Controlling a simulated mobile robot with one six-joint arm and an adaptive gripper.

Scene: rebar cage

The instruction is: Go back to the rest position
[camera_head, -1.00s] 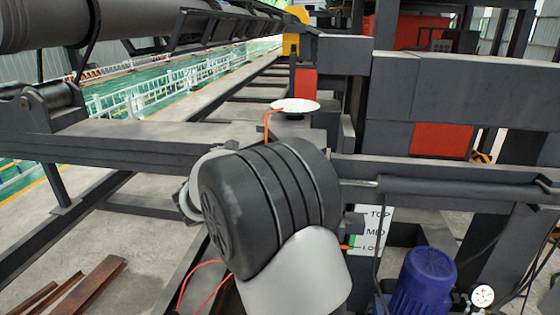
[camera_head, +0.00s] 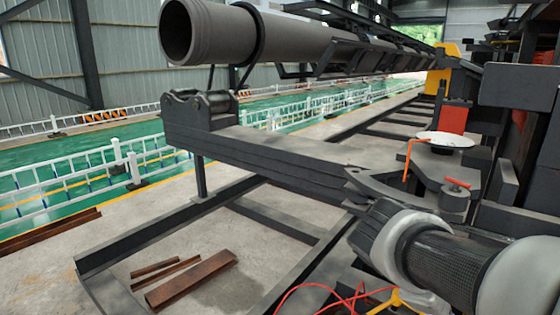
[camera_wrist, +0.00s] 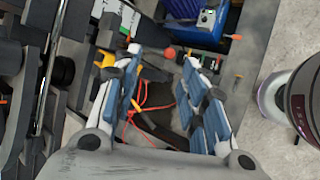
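My gripper (camera_wrist: 163,62) shows in the wrist view with its two blue-padded fingers spread apart. Nothing is held between the pads. Past the gap I see red cable (camera_wrist: 150,92) and dark machine parts. In the head view my gripper is out of sight. One of my arm's dark, rounded links with pale ends fills the lower right corner, in front of the dark frame.
In the head view, a long grey pipe (camera_head: 300,38) runs above a dark steel beam (camera_head: 285,150). A white disc (camera_head: 445,139) with an orange handle sits at right. Rusty steel pieces (camera_head: 192,278) lie on open concrete. A white railing (camera_head: 65,190) stands behind on green floor.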

